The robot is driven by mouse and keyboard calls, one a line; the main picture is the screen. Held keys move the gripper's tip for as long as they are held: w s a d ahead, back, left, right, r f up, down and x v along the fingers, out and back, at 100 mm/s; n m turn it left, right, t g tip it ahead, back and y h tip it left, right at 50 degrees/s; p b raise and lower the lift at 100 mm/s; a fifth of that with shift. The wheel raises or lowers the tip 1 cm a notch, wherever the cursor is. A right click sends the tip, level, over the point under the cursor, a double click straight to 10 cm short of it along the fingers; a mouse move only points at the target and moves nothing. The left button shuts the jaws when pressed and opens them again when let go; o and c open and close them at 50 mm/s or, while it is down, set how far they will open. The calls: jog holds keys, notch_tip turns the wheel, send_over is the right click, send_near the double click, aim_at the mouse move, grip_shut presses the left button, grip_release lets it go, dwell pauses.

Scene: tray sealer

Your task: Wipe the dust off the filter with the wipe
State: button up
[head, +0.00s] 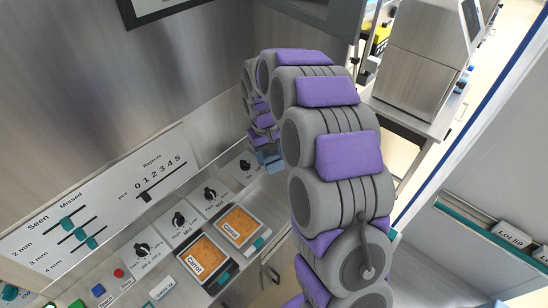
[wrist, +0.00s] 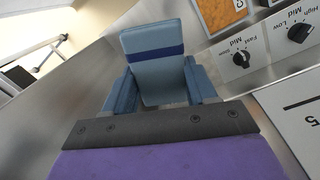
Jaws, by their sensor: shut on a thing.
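My gripper (wrist: 158,84) is shut on a pale blue block with a dark blue band, which looks like the wipe (wrist: 152,70). The wipe sits between the two blue-grey fingers and sticks out past their tips. In the head view, my gripper (head: 268,158) shows small and partly hidden behind my arm, near the right end of the control panel and close to the metal wall. I cannot make out the filter or any dust in either view.
A steel machine (head: 420,60) stands at the back right. A shelf with a Lot 59 label (head: 512,236) is at the right.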

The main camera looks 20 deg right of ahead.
jog(key=w+r+n+t+h+p, duration=0.1)
jog(key=w+r+n+t+p, duration=0.2)
jog(key=r+n, duration=0.3)
jog(key=w+a+r+n+t+h+p, duration=0.1)
jog(key=w+r+n+t+h+p, duration=0.15)
jog(key=r+n, duration=0.4)
jog(key=w+r+n+t+p, duration=0.3)
jog(key=w+r+n+t, duration=0.1)
jog(key=r+n, duration=0.25)
jog(key=s+a+r+n+t+y+p, duration=0.1)
jog(key=a+r+n+t+y+p, duration=0.15)
jog(key=a+r+n+y, duration=0.4)
jog(key=s+a+r+n+t+y+p, duration=0.1)
jog(key=a+r+y+p, duration=0.15)
jog(key=r, duration=0.75)
jog(key=s+a+r+n+t+y+p, duration=0.1)
jog(key=a+r+n+t+y+p, duration=0.2)
jog(key=r+y, duration=0.4)
jog(key=w+a+n+h+p, duration=0.1)
jog(key=w+a+p, duration=0.2)
jog(key=w+a, duration=0.1)
jog(key=shift+w+a+r+g, duration=0.3)
jog(key=shift+w+a, duration=0.1)
jog(key=shift+a, duration=0.1)
jog(key=shift+a+h, duration=0.25)
